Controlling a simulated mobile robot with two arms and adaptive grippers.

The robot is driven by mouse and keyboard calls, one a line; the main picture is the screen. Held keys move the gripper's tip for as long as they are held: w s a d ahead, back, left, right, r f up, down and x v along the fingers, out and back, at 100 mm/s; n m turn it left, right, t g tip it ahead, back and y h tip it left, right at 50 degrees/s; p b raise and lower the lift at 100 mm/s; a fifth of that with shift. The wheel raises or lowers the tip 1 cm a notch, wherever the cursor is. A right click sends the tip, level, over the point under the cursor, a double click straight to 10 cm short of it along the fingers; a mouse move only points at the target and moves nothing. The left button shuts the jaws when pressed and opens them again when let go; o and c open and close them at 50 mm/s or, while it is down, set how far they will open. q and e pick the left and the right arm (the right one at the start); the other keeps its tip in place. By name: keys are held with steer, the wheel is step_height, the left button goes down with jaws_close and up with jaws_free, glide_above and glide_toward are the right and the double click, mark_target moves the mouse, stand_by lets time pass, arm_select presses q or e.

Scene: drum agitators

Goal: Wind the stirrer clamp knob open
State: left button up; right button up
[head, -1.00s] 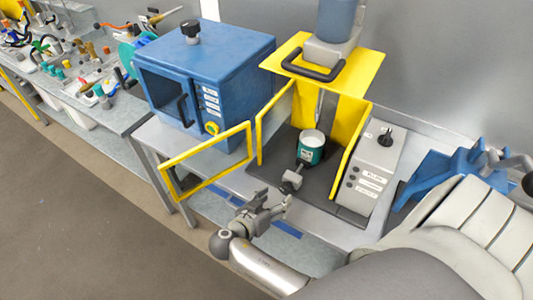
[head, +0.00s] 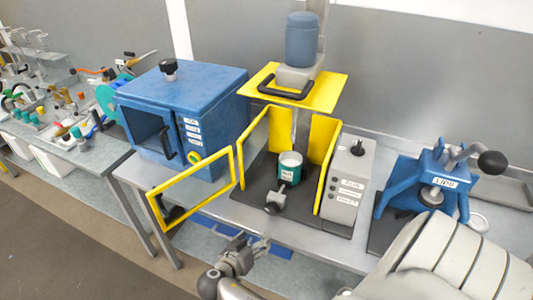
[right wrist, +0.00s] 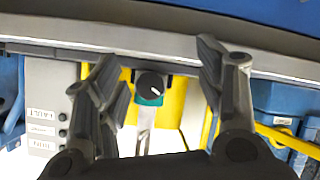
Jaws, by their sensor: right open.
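The stirrer has a blue motor (head: 302,40) on top, a yellow guard and an open yellow door frame (head: 197,198). A teal can (head: 289,168) with a pale top stands inside. The clamp knob (head: 274,208) sticks out in front of the can. In the right wrist view the knob (right wrist: 151,86) is a dark disc with a white line, seen between my fingers with the teal can behind it. My right gripper (head: 262,246) is open and empty, in front of the bench and apart from the knob. My left gripper is not in view.
A blue oven-like box (head: 185,95) stands left of the stirrer. A grey control box (head: 347,185) stands right of it, then a blue clamp device (head: 410,185) with a ball-ended lever. The open door frame juts out left of my right gripper.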

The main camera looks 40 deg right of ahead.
steer(key=s+a+f+n+y+b, duration=0.1)
steer(key=s+f+n+y+b, duration=0.1)
steer(key=f, duration=0.8)
steer(key=s+a+f+n+g+y+b, duration=0.1)
steer(key=s+a+f+n+y+b, duration=0.1)
steer(key=s+f, duration=0.4)
steer(key=s+a+f+n+y+b, duration=0.2)
steer(key=s+f+n+b, duration=0.2)
steer(key=f, duration=1.1)
steer(key=shift+a+f+g+b, duration=0.2)
steer(key=shift+g+b, duration=0.1)
steer(key=shift+b, duration=0.25)
